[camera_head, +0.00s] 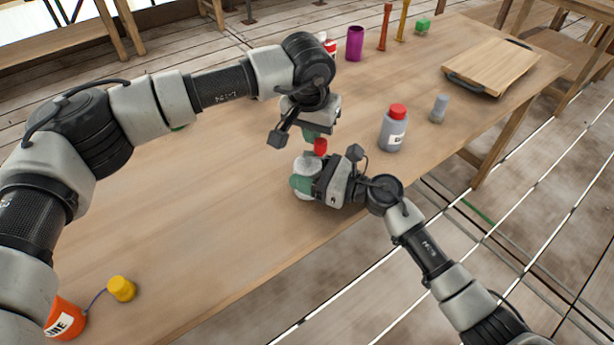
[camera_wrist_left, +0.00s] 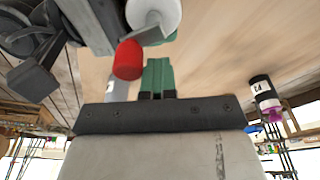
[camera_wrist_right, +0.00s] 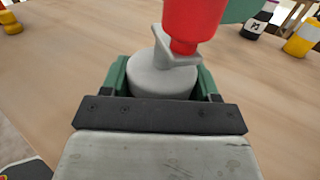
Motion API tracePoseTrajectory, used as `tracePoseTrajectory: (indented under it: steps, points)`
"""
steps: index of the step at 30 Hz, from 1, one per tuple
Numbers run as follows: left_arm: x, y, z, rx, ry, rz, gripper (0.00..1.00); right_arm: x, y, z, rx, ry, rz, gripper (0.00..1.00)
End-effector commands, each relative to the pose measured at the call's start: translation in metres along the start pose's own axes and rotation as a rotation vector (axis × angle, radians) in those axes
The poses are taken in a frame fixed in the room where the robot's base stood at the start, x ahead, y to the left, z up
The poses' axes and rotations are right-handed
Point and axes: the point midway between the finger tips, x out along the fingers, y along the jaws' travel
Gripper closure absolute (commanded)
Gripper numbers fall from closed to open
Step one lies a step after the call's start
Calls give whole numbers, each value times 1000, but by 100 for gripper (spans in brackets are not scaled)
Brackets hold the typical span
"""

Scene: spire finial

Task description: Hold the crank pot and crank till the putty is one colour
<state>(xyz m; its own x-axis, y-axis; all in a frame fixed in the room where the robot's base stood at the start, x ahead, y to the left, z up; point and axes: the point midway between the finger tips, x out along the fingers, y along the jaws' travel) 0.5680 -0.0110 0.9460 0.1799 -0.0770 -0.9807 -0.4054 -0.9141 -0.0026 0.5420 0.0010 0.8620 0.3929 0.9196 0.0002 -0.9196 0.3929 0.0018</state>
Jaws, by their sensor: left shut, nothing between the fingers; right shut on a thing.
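The crank pot (camera_wrist_right: 160,78) is a pale grey pot with a crank arm on top and a red knob (camera_wrist_right: 193,25). My right gripper (camera_head: 305,180) is shut on the pot's body, with a green finger on either side of it. The red knob also shows in the head view (camera_head: 320,146) and the left wrist view (camera_wrist_left: 128,60). My left gripper (camera_wrist_left: 158,80) is shut and empty, its green fingertips just beside and above the knob. I cannot tell whether they touch it. The putty is hidden inside the pot.
A grey bottle with a red cap (camera_head: 393,132), a small grey bottle (camera_head: 439,109), a purple cup (camera_head: 355,43) and a wooden board (camera_head: 490,66) stand to the right and back. An orange container (camera_head: 66,318) and yellow cap (camera_head: 121,288) are front left.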

Motion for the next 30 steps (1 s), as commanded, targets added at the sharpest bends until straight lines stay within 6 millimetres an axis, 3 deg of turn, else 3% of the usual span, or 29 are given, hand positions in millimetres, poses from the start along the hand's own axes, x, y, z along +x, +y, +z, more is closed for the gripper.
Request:
tracePoseTrajectory:
  steps: [24, 30]
  points:
    - [-63, 1, -13, 1, 4, 3, 100, 1, 2, -1, -1, 1, 4, 67]
    - [-69, 1, -14, 1, 4, 3, 100, 1, 1, -1, -1, 2, 4, 67]
